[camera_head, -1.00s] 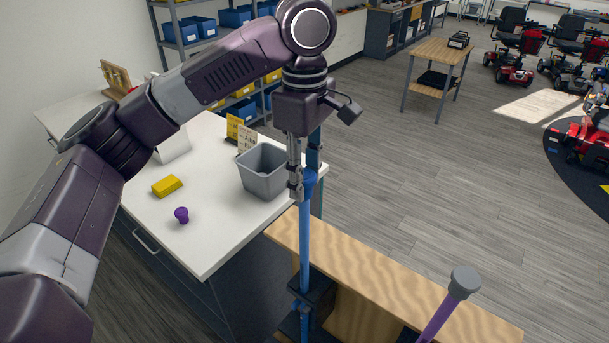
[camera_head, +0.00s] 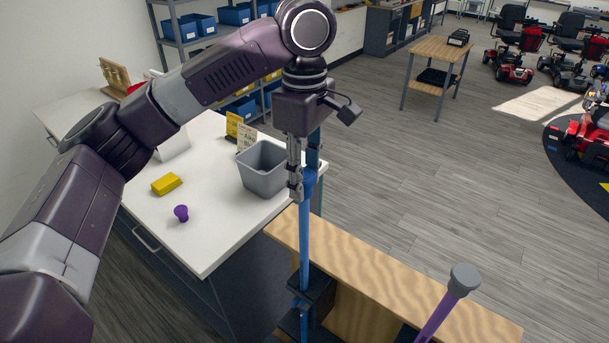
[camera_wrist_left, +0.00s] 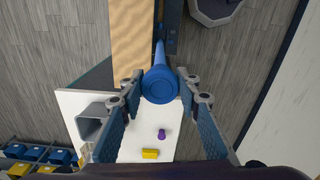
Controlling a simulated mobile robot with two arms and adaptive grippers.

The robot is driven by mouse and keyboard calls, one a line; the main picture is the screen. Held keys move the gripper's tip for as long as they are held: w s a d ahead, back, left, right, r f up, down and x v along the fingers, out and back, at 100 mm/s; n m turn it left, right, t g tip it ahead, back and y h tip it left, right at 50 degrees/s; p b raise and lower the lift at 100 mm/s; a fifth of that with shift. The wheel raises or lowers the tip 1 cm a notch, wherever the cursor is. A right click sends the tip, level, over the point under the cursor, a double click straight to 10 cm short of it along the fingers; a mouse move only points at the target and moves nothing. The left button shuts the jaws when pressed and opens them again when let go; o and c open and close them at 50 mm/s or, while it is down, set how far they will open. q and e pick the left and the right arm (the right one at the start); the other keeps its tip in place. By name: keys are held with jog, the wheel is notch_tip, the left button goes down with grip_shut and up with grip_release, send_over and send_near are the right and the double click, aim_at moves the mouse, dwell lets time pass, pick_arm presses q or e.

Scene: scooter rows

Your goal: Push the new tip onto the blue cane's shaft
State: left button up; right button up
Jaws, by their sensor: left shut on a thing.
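The blue cane's shaft (camera_head: 305,235) stands upright in a black holder (camera_head: 316,288) on the wooden rack. A blue tip (camera_head: 310,183) sits at the shaft's top end, in line with it; how far it is on cannot be told. My left gripper (camera_head: 303,182) points down from above and is shut on the blue tip. In the left wrist view the tip (camera_wrist_left: 160,86) shows end-on as a round blue cap between my two fingers, with the shaft (camera_wrist_left: 160,52) running away behind it. My right gripper is not in view.
A purple cane (camera_head: 436,318) with a grey tip (camera_head: 464,279) stands to the right on the wooden rack (camera_head: 375,263). The white counter (camera_head: 215,245) holds a grey bin (camera_head: 263,172), a yellow block (camera_head: 167,184) and a small purple tip (camera_head: 181,213).

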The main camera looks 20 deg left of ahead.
pick_arm(q)
jog(key=shift+f, duration=1.9)
dwell(2.7)
jog(key=o, duration=2)
jog(key=shift+r, duration=4.5)
